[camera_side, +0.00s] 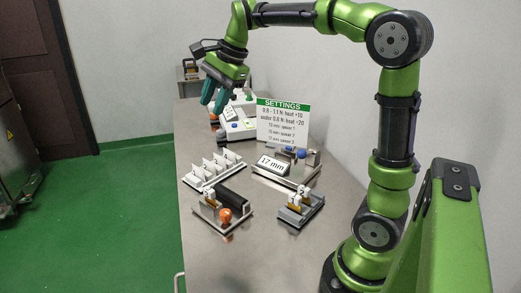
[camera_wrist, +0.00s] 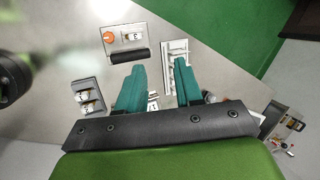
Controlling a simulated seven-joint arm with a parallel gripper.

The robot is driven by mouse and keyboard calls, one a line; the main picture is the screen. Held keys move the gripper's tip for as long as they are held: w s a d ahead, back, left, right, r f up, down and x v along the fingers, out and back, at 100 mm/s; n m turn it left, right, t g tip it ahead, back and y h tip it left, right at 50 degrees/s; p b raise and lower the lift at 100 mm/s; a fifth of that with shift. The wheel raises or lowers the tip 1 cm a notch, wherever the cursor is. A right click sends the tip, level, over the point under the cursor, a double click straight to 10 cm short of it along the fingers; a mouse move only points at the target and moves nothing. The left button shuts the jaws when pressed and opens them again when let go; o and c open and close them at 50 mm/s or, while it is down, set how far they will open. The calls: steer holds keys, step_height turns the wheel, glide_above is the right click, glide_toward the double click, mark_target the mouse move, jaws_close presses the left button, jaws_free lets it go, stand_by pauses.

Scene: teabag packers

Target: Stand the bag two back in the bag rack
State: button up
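The white bag rack (camera_side: 214,170) with several upright dividers stands on the steel table; it also shows in the wrist view (camera_wrist: 168,66).
A SETTINGS sign (camera_side: 283,121) stands behind a device with a "17 mm" display (camera_side: 272,164). A white machine (camera_side: 237,125) is below my gripper. The orange-knob device (camera_side: 224,215) stands at the front left. Bare table (camera_side: 255,265) lies in front.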

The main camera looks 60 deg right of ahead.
steer(key=s+a+f+n+t, duration=0.1)
steer(key=s+a+f+n, duration=0.3)
steer(key=s+n, duration=0.3)
steer(key=s+a+f+n+t, duration=0.1)
steer(key=s+a+f+n, duration=0.2)
steer(key=s+a+n, duration=0.3)
steer(key=s+n, duration=0.2)
steer(key=s, duration=0.2)
steer(key=shift+s+a+f+t+y, duration=0.2)
steer(key=shift+f+t+y, duration=0.1)
steer(key=shift+f+t, duration=0.1)
